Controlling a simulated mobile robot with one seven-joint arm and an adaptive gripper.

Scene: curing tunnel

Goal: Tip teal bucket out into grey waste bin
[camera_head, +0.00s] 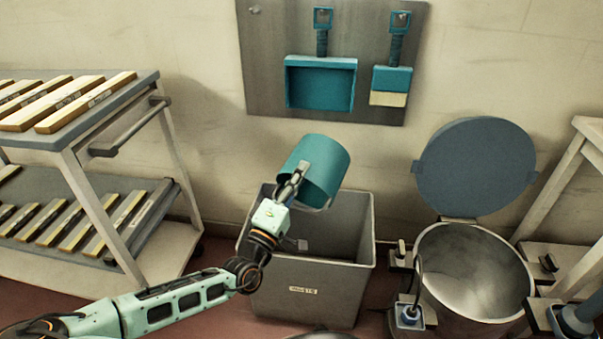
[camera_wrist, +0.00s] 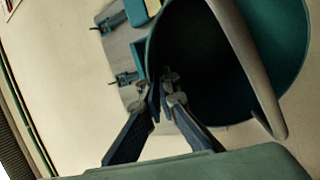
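The teal bucket (camera_head: 330,172) is held tilted above the grey waste bin (camera_head: 318,297), over its back part. My gripper (camera_head: 291,188) is at the bucket's near left side, where a grey handle shows. In the wrist view the bucket (camera_wrist: 292,35) fills the upper right, with a dark round area and a pale grey handle bar (camera_wrist: 245,62) across it. The fingers (camera_wrist: 166,90) are close together at the bucket's edge and appear closed on it; the exact contact is hard to make out. The bucket's contents do not show. The visible inner wall of the bin is bare; its floor is partly hidden.
A rack with wooden bars (camera_head: 85,103) stands left. A round metal vessel (camera_head: 470,270) with its grey lid (camera_head: 475,167) raised stands right of the bin. A wall board (camera_head: 262,85) holds a teal dustpan (camera_head: 320,84) and brush (camera_head: 392,85) behind the bucket.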

